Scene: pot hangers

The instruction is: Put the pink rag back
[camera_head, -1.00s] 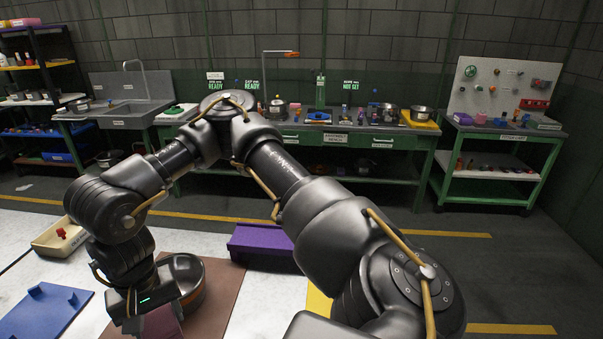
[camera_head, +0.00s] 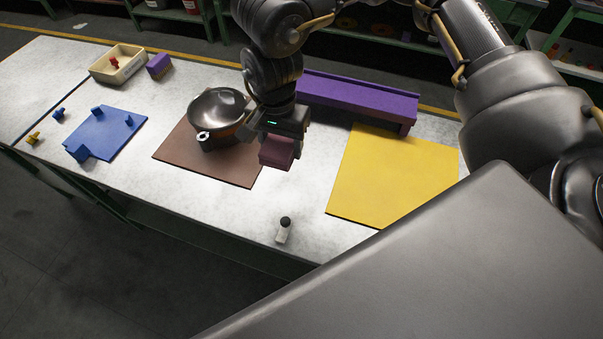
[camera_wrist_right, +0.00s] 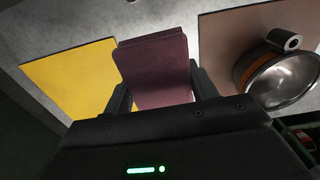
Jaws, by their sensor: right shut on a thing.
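The pink rag, a dull pink-maroon folded cloth (camera_head: 277,152), is held in my right gripper (camera_head: 284,138), which is shut on it. The rag is also large between the two fingers in the right wrist view (camera_wrist_right: 156,68). The gripper hangs above the table, near the right edge of the brown mat (camera_head: 235,178) and to the right of the metal pot (camera_head: 208,118). The rag looks clear of the tabletop, though its exact height is hard to tell. My left gripper is not in view.
A yellow mat (camera_head: 395,180) lies right of the gripper, and a purple rack (camera_head: 355,98) stands behind. A small bottle (camera_head: 283,231) stands near the front edge. A blue board (camera_head: 105,133), cream bin (camera_head: 118,66) and purple block (camera_head: 158,66) are left. White tabletop (camera_head: 310,180) is bare between the mats.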

